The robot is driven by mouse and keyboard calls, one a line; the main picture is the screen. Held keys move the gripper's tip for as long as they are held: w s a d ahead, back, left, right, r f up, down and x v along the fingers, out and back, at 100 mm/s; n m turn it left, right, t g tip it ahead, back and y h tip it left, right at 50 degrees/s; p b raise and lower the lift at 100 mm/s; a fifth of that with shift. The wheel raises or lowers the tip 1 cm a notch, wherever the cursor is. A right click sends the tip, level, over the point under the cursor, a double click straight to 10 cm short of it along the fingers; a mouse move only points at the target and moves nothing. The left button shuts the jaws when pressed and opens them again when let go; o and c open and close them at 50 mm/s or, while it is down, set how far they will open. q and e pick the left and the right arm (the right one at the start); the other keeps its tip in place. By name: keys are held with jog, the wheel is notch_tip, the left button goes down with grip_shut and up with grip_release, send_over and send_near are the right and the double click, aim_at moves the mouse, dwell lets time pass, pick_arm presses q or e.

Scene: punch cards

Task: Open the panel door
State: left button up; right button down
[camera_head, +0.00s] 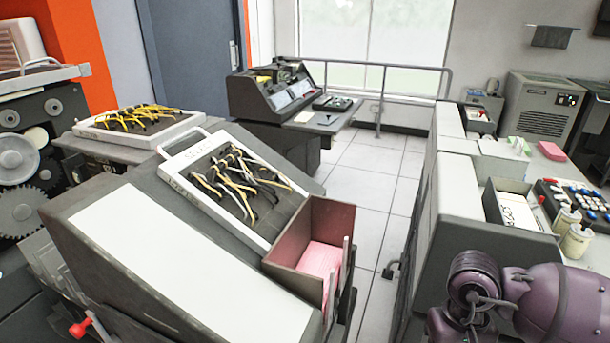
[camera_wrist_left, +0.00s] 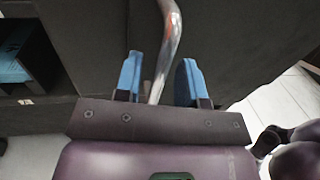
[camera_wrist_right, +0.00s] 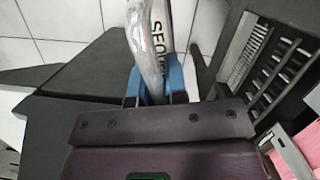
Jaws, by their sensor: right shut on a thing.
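In the right wrist view my right gripper (camera_wrist_right: 154,84) is shut on a shiny metal bar handle (camera_wrist_right: 146,42). The handle runs beside a pale strip with black letters (camera_wrist_right: 162,20). In the left wrist view my left gripper (camera_wrist_left: 158,76) is open, its blue fingers apart on either side of a bent metal bar (camera_wrist_left: 171,30) in front of a dark flat surface (camera_wrist_left: 235,40). In the head view a plugboard panel (camera_head: 230,190) with yellow and black wires lies in a white frame on the near machine. I cannot tell which surface is the panel door. Both grippers are hidden in the head view.
A card hopper (camera_head: 330,225) with pink cards stands at the near machine's right end. A grey machine (camera_head: 455,195) with a button panel (camera_head: 575,198) stands to the right. Tiled floor (camera_head: 365,185) lies free between them. A console (camera_head: 275,95) stands at the back.

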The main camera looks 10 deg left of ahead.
pick_arm(q)
jog(key=shift+w+d+r, duration=0.1)
jog(key=shift+w+d, duration=0.05)
jog(key=shift+w, duration=0.15)
pick_arm(e)
jog(key=shift+r, duration=0.15)
pick_arm(q)
grip_shut()
jog(key=shift+s, duration=0.25)
pick_arm(e)
jog(key=shift+w+d, duration=0.1)
